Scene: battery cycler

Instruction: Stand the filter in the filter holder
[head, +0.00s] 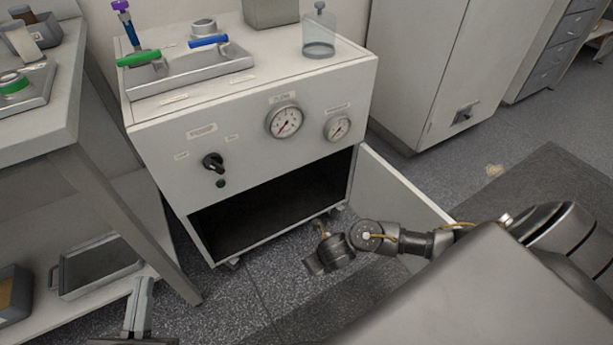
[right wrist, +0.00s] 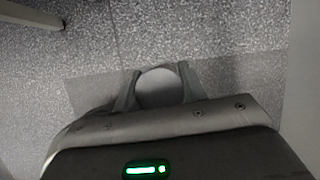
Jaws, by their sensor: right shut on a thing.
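My right gripper (right wrist: 158,90) is shut on a pale round grey thing (right wrist: 158,86), seen end-on between the fingers in the right wrist view; it may be the filter, but I cannot confirm this. In the head view, the right arm's wrist end is low in front of the cabinet's open compartment, and the held thing is not clear there. My left gripper (head: 138,308) is at the bottom left, apart from everything, and its jaw opening is unclear. A short grey ring-shaped fitting (head: 203,28) stands on the cabinet top; I cannot tell whether it is the filter holder.
The white cabinet (head: 230,135) has gauges, a black knob and an open lower compartment (head: 270,205). Its door (head: 395,190) stands open to the right. A tray (head: 190,82) with green and blue handles and a clear jar (head: 319,40) are on top. A bench (head: 75,125) is at left.

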